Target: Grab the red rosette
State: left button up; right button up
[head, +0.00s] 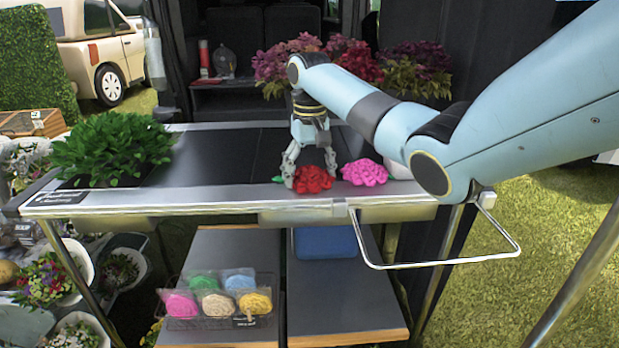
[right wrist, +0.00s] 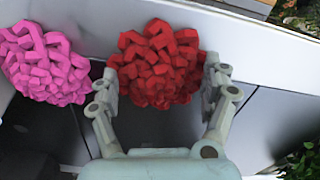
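The red rosette (head: 313,179) lies on the table near its front edge, left of the pink rosette (head: 364,172). My right gripper (head: 309,168) points down at the red rosette from above. In the right wrist view the red rosette (right wrist: 158,65) sits between the two spread fingers of my right gripper (right wrist: 161,88). The fingers reach along both sides of it; whether they touch it I cannot tell. The pink rosette (right wrist: 46,64) lies to the left in that view. My left gripper is not in view.
The table (head: 215,160) has a raised metal front edge. A leafy green plant (head: 113,148) covers its left end. Flower bunches (head: 285,65) stand behind the table. A wire basket of coloured rosettes (head: 218,297) sits on a lower shelf. The table's middle left is clear.

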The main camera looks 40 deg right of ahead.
jog(key=c, duration=0.9)
jog(key=shift+o, duration=0.2)
